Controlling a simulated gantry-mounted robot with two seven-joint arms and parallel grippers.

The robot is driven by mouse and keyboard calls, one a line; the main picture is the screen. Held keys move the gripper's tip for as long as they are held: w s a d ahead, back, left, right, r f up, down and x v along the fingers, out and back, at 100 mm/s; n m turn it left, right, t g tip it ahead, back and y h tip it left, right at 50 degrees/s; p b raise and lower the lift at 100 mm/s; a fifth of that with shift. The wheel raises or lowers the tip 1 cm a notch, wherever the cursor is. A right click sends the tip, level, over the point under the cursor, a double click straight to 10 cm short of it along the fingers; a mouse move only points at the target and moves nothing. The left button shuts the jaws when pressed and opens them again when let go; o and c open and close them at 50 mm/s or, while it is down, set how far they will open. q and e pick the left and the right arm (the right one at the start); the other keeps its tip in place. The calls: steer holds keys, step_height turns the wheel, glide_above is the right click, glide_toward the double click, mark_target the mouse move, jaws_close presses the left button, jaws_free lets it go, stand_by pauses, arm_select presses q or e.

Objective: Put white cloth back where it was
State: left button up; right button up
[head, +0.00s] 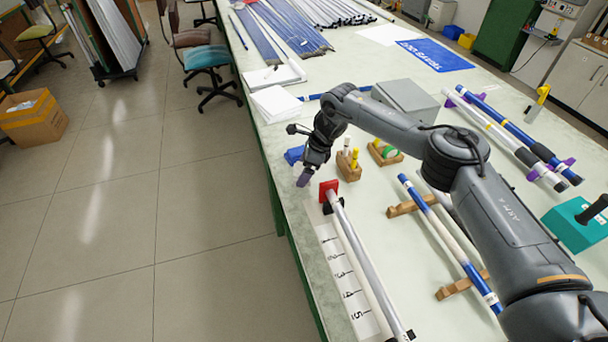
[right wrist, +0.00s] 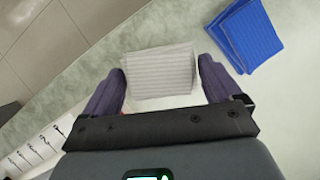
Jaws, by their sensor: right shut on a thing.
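The white cloth (right wrist: 160,72) is a folded, ribbed, greyish-white piece between the two purple fingers of my right gripper in the right wrist view. My right gripper (right wrist: 161,88) is shut on it, with a finger at each side. In the head view my right gripper (head: 304,178) points down near the table's left edge, beside the blue cloth. I cannot make out the white cloth there. The blue folded cloth (head: 294,155) lies on the table; it also shows at the upper right of the right wrist view (right wrist: 240,35). My left gripper is not in view.
A red clamp (head: 328,190) and a numbered board (head: 345,275) with a rod are just in front of the gripper. A wooden block (head: 347,165) with markers stands to the right. A grey box (head: 405,98) is behind. White paper (head: 274,103) lies farther back.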

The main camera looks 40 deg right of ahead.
step_height(320, 180, down, 2)
steer(key=shift+s+f, duration=0.1)
steer(key=shift+f, duration=0.15)
steer(key=o, duration=0.6)
